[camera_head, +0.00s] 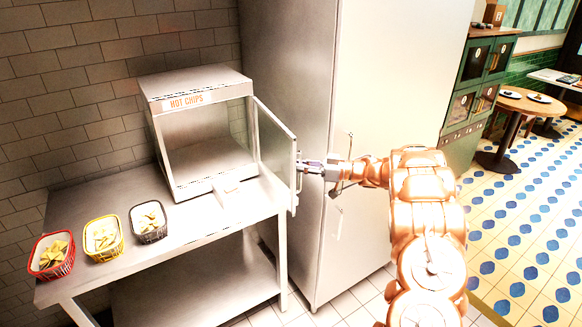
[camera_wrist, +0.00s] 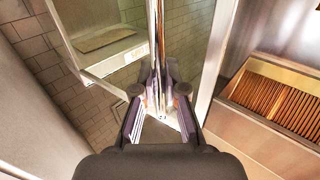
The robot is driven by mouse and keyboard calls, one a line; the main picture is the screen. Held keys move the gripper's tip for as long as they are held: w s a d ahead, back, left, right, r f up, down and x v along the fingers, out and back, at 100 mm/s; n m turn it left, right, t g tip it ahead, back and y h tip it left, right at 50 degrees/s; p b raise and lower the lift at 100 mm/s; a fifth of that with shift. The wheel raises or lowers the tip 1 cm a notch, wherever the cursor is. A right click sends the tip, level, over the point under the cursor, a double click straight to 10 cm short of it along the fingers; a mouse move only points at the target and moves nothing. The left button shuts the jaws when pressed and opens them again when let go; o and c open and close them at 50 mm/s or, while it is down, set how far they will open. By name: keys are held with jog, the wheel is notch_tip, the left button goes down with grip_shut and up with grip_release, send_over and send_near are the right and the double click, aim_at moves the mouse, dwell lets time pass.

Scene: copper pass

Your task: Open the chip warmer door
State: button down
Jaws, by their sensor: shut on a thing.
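The chip warmer (camera_head: 203,98) is a steel cabinet lettered HOT CHIPS, standing on a steel table against the tiled wall. Its glass door (camera_head: 274,150) stands swung out on the right side, and the front opening is uncovered. The cabinet's inside looks empty in the head view. My gripper (camera_head: 303,168) is at the door's outer edge, shut on the door handle. In the wrist view the upright metal handle (camera_wrist: 158,40) runs between my gripper's fingers (camera_wrist: 159,97), with the door glass (camera_wrist: 190,45) behind it.
A tall steel cabinet (camera_head: 345,70) stands close to the right of the door. Red, yellow and black baskets of chips (camera_head: 51,257) (camera_head: 102,238) (camera_head: 148,222) line the left of the steel table (camera_head: 190,232). A slatted brown surface (camera_wrist: 280,100) shows at right in the wrist view.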

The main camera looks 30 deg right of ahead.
jog(key=shift+d+n+g, duration=0.3)
jog(key=shift+d, duration=0.4)
jog(key=c, duration=1.2)
grip_release()
jog(key=shift+d, duration=0.1)
jog(key=v, duration=1.2)
jog(key=shift+f, duration=0.2)
jog(key=shift+y, duration=0.3)
